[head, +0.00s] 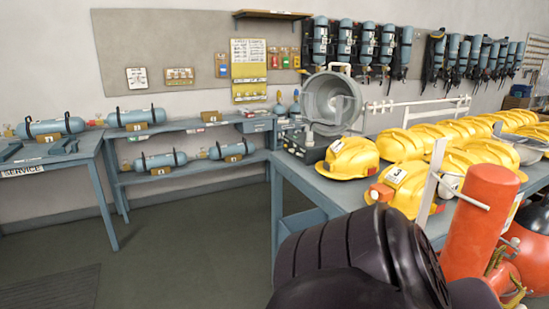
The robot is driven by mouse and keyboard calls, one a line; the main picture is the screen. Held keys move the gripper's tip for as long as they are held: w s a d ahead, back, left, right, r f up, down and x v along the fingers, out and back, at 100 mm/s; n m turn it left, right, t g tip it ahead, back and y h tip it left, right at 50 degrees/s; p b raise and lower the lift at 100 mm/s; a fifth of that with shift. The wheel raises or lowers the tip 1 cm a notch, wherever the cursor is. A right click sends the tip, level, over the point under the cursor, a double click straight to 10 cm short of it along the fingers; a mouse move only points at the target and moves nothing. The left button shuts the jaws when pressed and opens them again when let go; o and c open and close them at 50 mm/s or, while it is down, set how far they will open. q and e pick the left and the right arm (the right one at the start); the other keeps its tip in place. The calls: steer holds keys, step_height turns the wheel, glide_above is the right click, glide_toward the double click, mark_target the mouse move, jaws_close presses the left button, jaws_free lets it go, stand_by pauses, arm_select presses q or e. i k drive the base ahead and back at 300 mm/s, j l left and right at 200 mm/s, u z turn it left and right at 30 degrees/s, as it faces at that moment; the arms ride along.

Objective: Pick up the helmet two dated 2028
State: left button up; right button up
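Several yellow helmets stand on the grey-blue table at the right. The nearest helmet (410,197) has a white label that reads 3 and an orange-red piece at its front. Another yellow helmet (352,160) sits behind it near the table's left end, with a small white label that I cannot read clearly. More helmets (435,140) stand in rows behind. I cannot read a 2028 date on any of them. Neither of my grippers is in view. A dark ribbed shape at the bottom centre hides part of the table front.
The helmet table (300,180) also bears a grey round device (333,103). A red cylinder (480,225) stands in the right foreground, covering some helmets. Blue cylinders lie on the left benches (190,127). Breathing sets (367,45) hang on the wall. The floor (190,240) at left is clear.

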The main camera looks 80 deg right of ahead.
mark_target(355, 158)
steer(key=z, duration=3.1)
steer(key=k+u, duration=0.1)
steer(key=k, duration=0.5)
steer(key=i+j+u, duration=0.1)
steer(key=u, duration=0.95)
steer(key=i+l, duration=0.1)
steer(key=i, duration=0.55)
steer(key=i+l, duration=0.1)
steer(key=i, duration=0.5)
steer(key=i+l, duration=0.15)
steer(key=i, duration=0.5)
steer(key=i+l, duration=0.1)
steer(key=i, duration=1.85)
